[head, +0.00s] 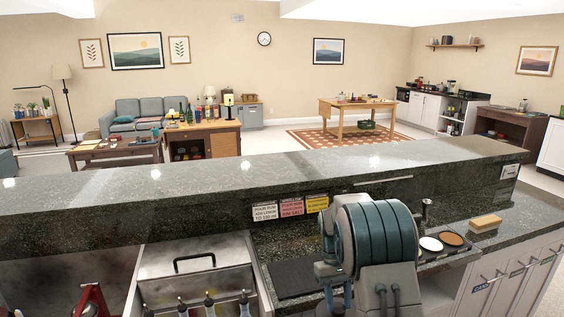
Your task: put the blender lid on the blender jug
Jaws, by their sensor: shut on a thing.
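I cannot make out the blender lid or the blender jug in the head view. My arm, with its teal bands and grey links, rises in the front right of the picture and covers part of the bar's work surface. My gripper does not show, so what it holds is hidden from this view. Small items on the far back-right counter are too small to tell apart.
A raised dark stone bar ledge (220,190) crosses the view. Below it are a steel lidded bin (190,262), several pourer bottles (210,304), a black mat (293,278), a rimming tray (467,250) and a sponge (485,223). A wooden table (357,108) stands far back.

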